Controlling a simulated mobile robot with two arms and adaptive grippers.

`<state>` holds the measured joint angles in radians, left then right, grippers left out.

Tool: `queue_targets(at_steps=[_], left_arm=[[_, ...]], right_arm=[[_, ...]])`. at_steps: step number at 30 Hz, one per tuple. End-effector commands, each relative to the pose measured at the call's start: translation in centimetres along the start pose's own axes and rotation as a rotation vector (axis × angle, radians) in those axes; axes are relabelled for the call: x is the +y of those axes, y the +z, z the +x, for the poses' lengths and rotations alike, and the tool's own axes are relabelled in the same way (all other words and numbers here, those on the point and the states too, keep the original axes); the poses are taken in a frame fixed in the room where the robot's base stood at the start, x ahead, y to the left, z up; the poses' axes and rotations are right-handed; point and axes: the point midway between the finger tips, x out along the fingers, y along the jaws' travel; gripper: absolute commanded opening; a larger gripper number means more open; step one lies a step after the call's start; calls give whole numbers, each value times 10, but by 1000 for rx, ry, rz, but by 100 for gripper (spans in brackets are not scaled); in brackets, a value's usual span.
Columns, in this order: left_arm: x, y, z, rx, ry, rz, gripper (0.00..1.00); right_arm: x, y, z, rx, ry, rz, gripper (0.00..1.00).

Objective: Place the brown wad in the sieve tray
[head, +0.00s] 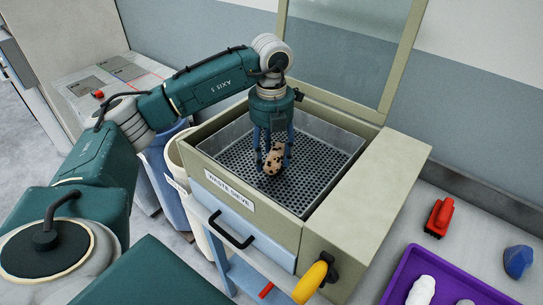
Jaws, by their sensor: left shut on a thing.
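The brown wad (274,159) is light brown with dark specks and stands on end between the fingers of my left gripper (272,164). The gripper points down and is shut on it. The sieve tray (326,158) is a grey metal tray with a perforated floor, set in a beige box labelled "WASTE SIEVE". The wad is over the tray's floor, near its middle; I cannot tell whether its lower end touches the floor. My right gripper is not in view.
A raised clear panel in a beige frame (393,68) stands behind the tray. A blue drawer front (240,238) and a yellow handle (311,282) are at the box's front. A purple tray (404,275), red brush (439,217) and blue lump (517,261) lie at right.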

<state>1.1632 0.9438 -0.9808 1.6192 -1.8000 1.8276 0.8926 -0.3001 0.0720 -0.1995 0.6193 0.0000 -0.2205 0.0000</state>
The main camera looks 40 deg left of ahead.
Motion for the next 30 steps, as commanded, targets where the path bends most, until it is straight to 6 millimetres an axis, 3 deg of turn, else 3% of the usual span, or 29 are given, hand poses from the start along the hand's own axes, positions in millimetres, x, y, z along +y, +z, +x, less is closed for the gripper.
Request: queue_targets(at_steps=[4, 15, 16, 18, 30], left_arm=[[0, 0, 14, -1, 0, 0, 26], [0, 0, 19, -1, 0, 0, 26], [0, 0, 18, -1, 0, 0, 56], [0, 0, 18, -1, 0, 0, 70], [0, 1, 12, -3, -2, 0, 71]], right_arm=[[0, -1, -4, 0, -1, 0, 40], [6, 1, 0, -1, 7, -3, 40], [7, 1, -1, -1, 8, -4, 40], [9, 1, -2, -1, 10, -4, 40], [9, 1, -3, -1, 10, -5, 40]])
